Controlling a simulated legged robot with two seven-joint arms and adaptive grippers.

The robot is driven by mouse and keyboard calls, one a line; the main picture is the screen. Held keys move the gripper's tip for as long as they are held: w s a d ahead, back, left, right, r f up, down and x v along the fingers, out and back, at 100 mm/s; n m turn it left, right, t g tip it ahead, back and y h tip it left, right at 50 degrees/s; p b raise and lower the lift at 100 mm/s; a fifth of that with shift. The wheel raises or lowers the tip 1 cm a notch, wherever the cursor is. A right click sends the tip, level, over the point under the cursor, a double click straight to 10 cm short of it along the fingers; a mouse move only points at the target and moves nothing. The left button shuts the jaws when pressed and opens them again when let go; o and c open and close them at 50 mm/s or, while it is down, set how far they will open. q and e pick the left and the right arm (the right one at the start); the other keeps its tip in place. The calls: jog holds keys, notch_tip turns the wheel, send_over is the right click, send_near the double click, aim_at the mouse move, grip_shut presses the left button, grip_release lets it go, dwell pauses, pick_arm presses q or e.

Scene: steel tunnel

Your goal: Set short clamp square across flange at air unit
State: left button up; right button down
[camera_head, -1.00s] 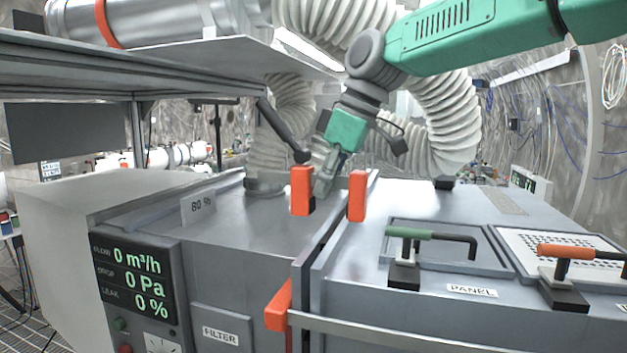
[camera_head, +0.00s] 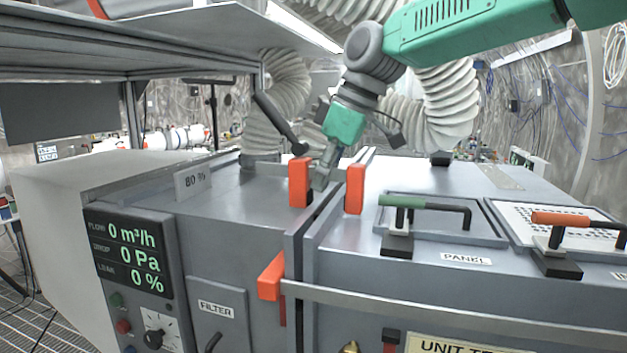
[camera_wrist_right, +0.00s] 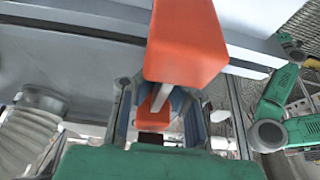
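The short clamp has two orange jaws, a left one (camera_head: 299,182) and a right one (camera_head: 355,189), in the head view. They stand one on each side of the raised flange (camera_head: 309,235) on top of the air unit (camera_head: 235,215). My right gripper (camera_head: 322,182) reaches down between the jaws and is shut on the clamp's middle. In the right wrist view one orange jaw (camera_wrist_right: 187,45) looms large, with the clamp's metal bar (camera_wrist_right: 161,98) between my fingers. Whether the jaws touch the flange is hidden. My left gripper is not in view.
Another orange block (camera_head: 271,276) with a long metal bar (camera_head: 440,313) sits at the flange's front. Lids with a green handle (camera_head: 425,203) and an orange handle (camera_head: 575,220) lie to the right. A shelf (camera_head: 150,50) overhangs at left; pale hoses (camera_head: 455,110) hang behind.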

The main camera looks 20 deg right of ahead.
jog(key=shift+w+d, duration=0.1)
jog(key=shift+d, duration=0.25)
jog(key=shift+a+f, duration=0.15)
jog(key=shift+a, duration=0.4)
jog(key=shift+a+f, duration=0.15)
jog(key=shift+a, duration=0.4)
jog(key=shift+d+f, duration=0.1)
jog(key=c, duration=1.6)
grip_release()
jog(key=shift+d, duration=0.5)
jog(key=shift+c, duration=0.2)
jog(key=shift+d+f, duration=0.1)
jog(key=shift+d, duration=0.25)
jog(key=shift+a+r, duration=0.1)
jog(key=shift+r, duration=0.3)
jog(key=v, duration=0.5)
jog(key=shift+a+r, duration=0.2)
jog(key=shift+a, duration=0.1)
jog(key=d+r, duration=0.1)
jog(key=r, duration=0.1)
jog(key=s+d+r, duration=0.1)
jog(key=d+r, duration=0.1)
jog(key=shift+s+d+r, duration=0.2)
jog(key=shift+d+r, duration=0.35)
jog(key=shift+a, duration=0.1)
